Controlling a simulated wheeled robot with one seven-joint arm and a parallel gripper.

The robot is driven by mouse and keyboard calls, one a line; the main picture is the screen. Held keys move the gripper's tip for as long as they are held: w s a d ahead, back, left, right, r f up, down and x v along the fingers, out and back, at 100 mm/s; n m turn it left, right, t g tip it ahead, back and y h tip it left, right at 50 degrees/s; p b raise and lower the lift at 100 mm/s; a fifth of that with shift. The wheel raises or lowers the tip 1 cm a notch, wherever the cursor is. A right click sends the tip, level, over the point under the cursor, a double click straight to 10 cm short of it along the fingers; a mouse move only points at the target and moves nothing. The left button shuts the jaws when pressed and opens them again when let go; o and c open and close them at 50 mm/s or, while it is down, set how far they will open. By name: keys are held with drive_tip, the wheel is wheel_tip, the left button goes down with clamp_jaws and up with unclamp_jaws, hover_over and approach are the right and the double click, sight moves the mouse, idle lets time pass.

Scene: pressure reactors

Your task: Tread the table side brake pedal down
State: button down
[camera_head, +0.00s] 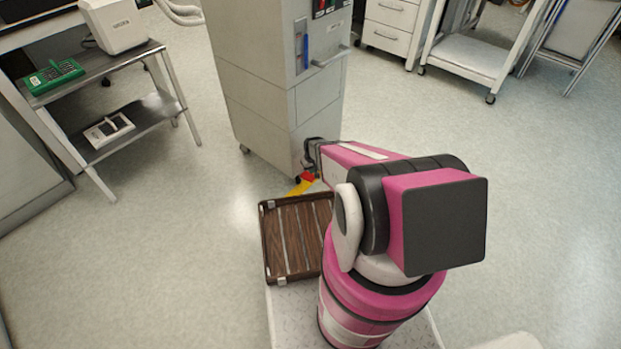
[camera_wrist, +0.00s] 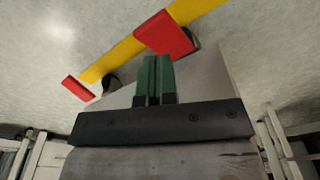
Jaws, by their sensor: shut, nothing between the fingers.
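Two red brake pedals show in the wrist view, one at top centre (camera_wrist: 165,34) and one at the left (camera_wrist: 77,88). A yellow bar (camera_wrist: 118,55) runs between them, close to the floor. A dark caster is partly visible beside each pedal. My gripper (camera_wrist: 157,62) has green fingers shut together with nothing between them. In the picture its tips lie just below the centre pedal; I cannot tell whether they touch. In the head view, one red pedal (camera_head: 307,178) and part of the yellow bar (camera_head: 298,189) show at the cabinet's foot, and my fingers cannot be made out.
The tall grey cabinet (camera_head: 265,75) stands on casters above the pedals. A wooden slatted tray (camera_head: 266,240) is on my base. A metal table (camera_head: 120,62) with devices stands at the left. Drawers (camera_head: 388,43) and a white cart (camera_head: 468,55) are behind. Floor between table and cabinet is clear.

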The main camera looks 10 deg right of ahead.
sight(311, 178)
drive_tip(key=shift+w+f, duration=0.2)
drive_tip(key=shift+f, duration=2)
drive_tip(key=shift+f, duration=1.8)
drive_tip(key=s, duration=0.1)
drive_tip(key=s+r, duration=0.1)
drive_tip(key=s, duration=0.1)
drive_tip(key=shift+d+r, duration=0.15)
drive_tip(key=shift+d, duration=0.15)
wheel_tip(311, 178, up, 11)
drive_tip(key=s, duration=0.1)
drive_tip(key=shift+d, duration=0.1)
